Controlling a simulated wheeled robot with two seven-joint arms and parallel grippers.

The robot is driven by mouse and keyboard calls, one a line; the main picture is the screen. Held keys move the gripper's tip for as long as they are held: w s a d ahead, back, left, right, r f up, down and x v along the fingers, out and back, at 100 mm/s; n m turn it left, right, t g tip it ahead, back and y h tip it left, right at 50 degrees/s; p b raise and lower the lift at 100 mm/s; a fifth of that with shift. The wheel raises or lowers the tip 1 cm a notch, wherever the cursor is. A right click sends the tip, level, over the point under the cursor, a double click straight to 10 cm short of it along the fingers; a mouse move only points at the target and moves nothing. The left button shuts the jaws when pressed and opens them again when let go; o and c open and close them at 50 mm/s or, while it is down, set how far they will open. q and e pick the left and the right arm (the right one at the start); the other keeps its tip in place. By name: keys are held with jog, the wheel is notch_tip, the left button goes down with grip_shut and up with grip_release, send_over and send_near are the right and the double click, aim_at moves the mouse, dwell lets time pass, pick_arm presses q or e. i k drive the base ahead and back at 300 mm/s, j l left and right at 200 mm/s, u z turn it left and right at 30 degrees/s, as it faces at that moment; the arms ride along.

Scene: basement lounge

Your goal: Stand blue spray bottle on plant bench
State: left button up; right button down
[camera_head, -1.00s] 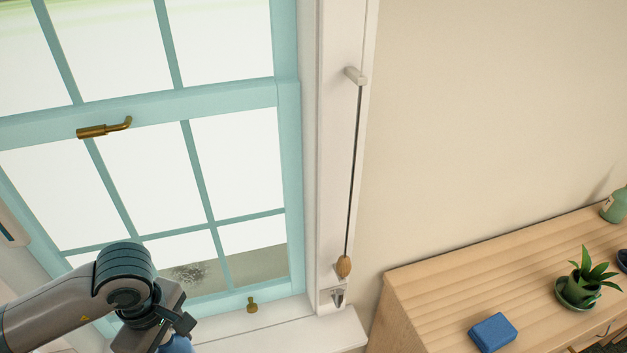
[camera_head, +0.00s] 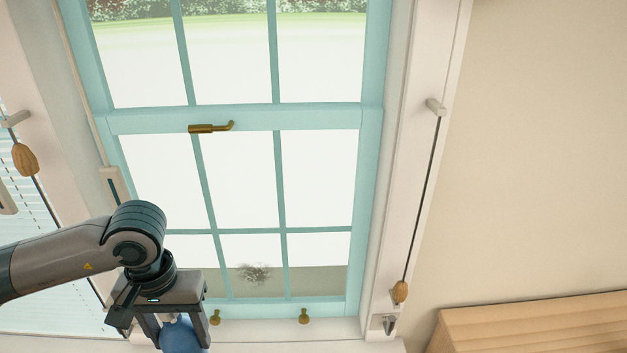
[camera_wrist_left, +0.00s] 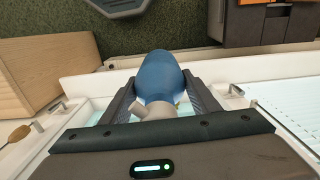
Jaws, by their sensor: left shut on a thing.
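The blue spray bottle (camera_head: 182,338) is at the bottom of the head view, between the fingers of my left gripper (camera_head: 177,334). The lower part of the bottle is cut off by the picture edge. In the left wrist view, the blue body of the bottle (camera_wrist_left: 160,76) and its pale spray head show between the two dark fingers. My left gripper is shut on it, in front of the window. A light wooden bench top (camera_head: 540,318) shows at the lower right, well apart from the bottle. My right gripper is not in view.
A teal-framed window (camera_head: 240,120) with brass fittings and a white sill (camera_head: 335,328) is before me. A cord with a wooden knob (camera_head: 400,291) hangs at its right. In the left wrist view, a wooden cabinet (camera_wrist_left: 45,70) stands at the left.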

aim_at(562, 330)
jog(key=k, duration=0.65)
jog(key=z, duration=1.65)
jog(key=i+l, duration=0.35)
jog(key=i, duration=0.2)
jog(key=i+l, duration=0.4)
jog(key=i, duration=0.45)
